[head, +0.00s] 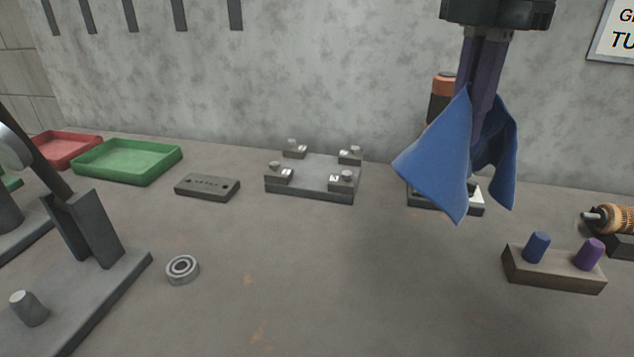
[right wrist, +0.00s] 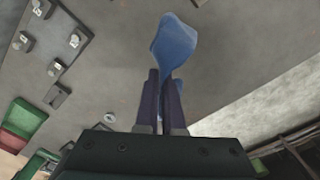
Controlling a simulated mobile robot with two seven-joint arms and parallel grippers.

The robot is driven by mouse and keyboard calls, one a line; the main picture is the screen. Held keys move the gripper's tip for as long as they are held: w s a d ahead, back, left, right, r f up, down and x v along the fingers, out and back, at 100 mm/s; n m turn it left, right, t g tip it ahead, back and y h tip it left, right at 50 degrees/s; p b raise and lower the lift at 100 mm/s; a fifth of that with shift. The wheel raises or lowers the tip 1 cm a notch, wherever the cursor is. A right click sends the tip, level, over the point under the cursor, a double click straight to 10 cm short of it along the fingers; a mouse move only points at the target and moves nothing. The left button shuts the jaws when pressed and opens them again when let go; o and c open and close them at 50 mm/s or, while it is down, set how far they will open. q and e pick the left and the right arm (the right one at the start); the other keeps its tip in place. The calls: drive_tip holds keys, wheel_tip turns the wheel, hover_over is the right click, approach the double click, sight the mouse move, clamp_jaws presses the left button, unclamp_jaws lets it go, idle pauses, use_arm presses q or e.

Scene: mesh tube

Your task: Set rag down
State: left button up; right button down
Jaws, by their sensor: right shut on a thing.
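The blue rag (head: 437,157) hangs in folds from my right gripper (head: 478,125), above the back right part of the bench. The gripper points down, and its dark purple fingers are shut on the rag. In the right wrist view the rag (right wrist: 174,45) spreads out beyond the fingertips (right wrist: 164,88). The rag's lower corners hang free in the head view. It hides part of a bottle and of a dark block with a pale metal part behind it. My left gripper is not in view.
An orange-and-black bottle (head: 441,88) stands behind the rag. A wooden block (head: 553,270) with blue and purple pegs sits at the right. A clamp plate (head: 312,180), a bearing (head: 182,269) and a green tray (head: 127,161) lie leftward. The front middle bench is clear.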

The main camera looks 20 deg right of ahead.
wheel_tip(320, 180, down, 14)
drive_tip(key=shift+r+b, duration=0.25)
drive_tip(key=shift+b, duration=0.35)
drive_tip(key=shift+c, duration=1.6)
unclamp_jaws()
drive_tip(key=shift+r, duration=0.15)
wheel_tip(320, 180, up, 10)
drive_tip(key=shift+p, duration=0.45)
